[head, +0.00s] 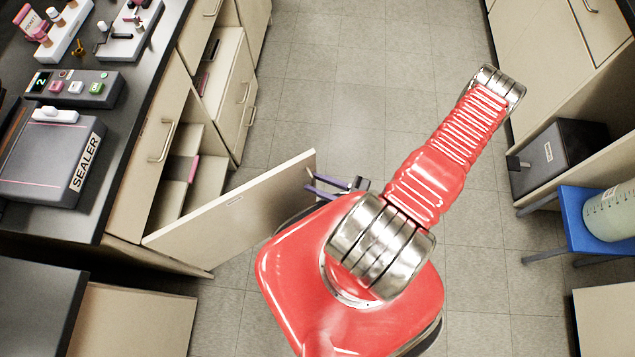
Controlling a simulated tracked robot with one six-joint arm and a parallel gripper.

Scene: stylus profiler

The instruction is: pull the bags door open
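A beige cabinet door (235,210) under the counter on the left stands swung out into the aisle. I take it to be the bags door; a small mark on it is too small to read. My gripper (309,181) is at the door's free end, its purple fingers pointing left with a gap between them. Whether they touch the door I cannot tell. My red arm hides part of the area beside it. Behind the door, the cabinet's inside (180,190) shows shelves or dividers and a pink item.
A sealer (50,160) and small bottles stand on the dark counter. Another cabinet to the right of it also shows an open inside. A dark box (560,155) and a blue stool (570,215) with a container stand at right. The tiled floor (370,60) between is clear.

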